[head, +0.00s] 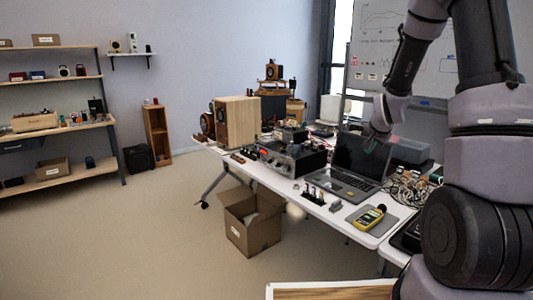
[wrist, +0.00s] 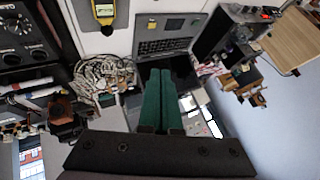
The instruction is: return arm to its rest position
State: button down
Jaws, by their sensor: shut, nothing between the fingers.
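My gripper (head: 370,146) hangs in the air over the white table in the head view, in front of the dark laptop screen (head: 358,157). In the wrist view its two green fingers (wrist: 160,76) lie side by side, shut with nothing between them. My arm comes down from the upper right of the head view, and the forearm slants down to the gripper.
The white table (head: 288,183) holds a laptop, a black amplifier (head: 291,158), a yellow meter (head: 368,218), tangled cables (head: 408,188) and a wooden speaker (head: 237,122). An open cardboard box (head: 250,220) stands on the floor. A whiteboard (head: 392,40) stands behind.

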jog(key=s+a+r+n+y, duration=0.1)
jog(key=s+a+r, duration=0.2)
jog(key=s+r, duration=0.45)
jog(key=s+a+r+n+y, duration=0.1)
jog(key=s+a+r+n, duration=0.1)
jog(key=s+a+r, duration=0.35)
jog(key=s+a+r+n, duration=0.1)
jog(key=s+r, duration=0.2)
jog(key=s, duration=0.3)
jog(key=s+a+r+n+y, duration=0.1)
jog(key=s+r, duration=0.2)
jog(key=s, duration=0.4)
jog(key=s+a+r+n+g, duration=0.1)
jog(key=s+r, duration=0.2)
jog(key=s, duration=0.3)
jog(key=shift+s+a, duration=0.35)
